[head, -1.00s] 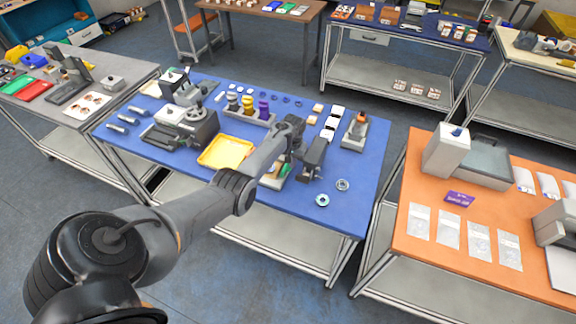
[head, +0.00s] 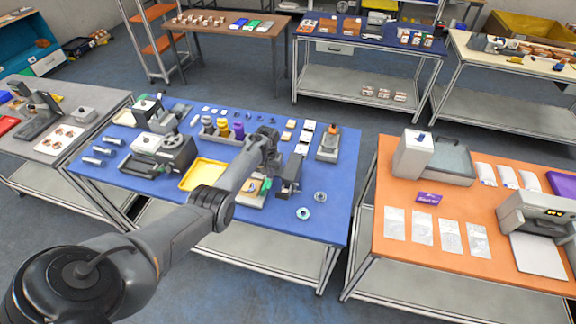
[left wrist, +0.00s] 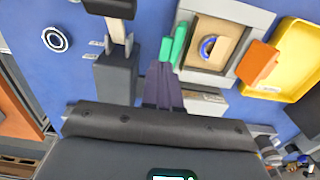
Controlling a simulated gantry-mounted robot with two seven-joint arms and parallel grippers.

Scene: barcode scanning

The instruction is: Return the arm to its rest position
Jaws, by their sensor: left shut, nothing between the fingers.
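My left arm reaches in from the lower left of the head view, over the blue table (head: 240,222). My left gripper (head: 268,160) hangs above the table's front part, beside a dark grey stand (head: 291,172). In the left wrist view its dark fingers (left wrist: 162,72) are together, with nothing seen between them. The stand (left wrist: 116,78) is just left of them there. My right gripper is not in view.
A yellow tray (head: 203,175) lies left of the gripper on the blue table. Two small rings (head: 303,213) lie to the right, near the front edge. A grey machine (head: 160,150) stands at left. An orange table (head: 360,250) with a purple card (head: 429,198) is at right.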

